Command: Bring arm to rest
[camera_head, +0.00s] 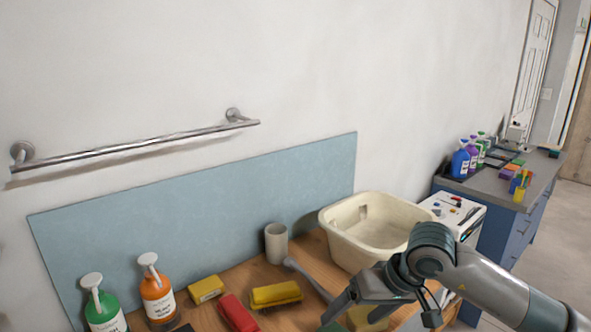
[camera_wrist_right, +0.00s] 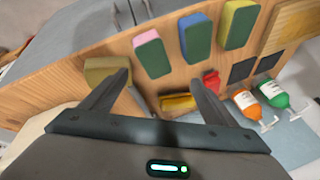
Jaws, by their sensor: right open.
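My right arm comes in from the lower right in the head view. Its gripper (camera_head: 381,314) hangs over the front right of the wooden counter (camera_head: 215,299), in front of the cream basin (camera_head: 343,232). In the right wrist view the two fingers of the right gripper (camera_wrist_right: 160,80) stand apart with nothing held between them. A yellow-green sponge (camera_wrist_right: 107,72) shows behind one finger, and I cannot tell if they touch. My left gripper is not in view.
A grey cup (camera_head: 277,243), yellow brush (camera_head: 276,294), red brush (camera_head: 238,313), orange bottle (camera_head: 158,295) and green bottle (camera_head: 104,313) stand or lie on the counter. Sponges, including a blue one (camera_wrist_right: 196,36), line its front edge. A towel bar (camera_head: 135,146) is above.

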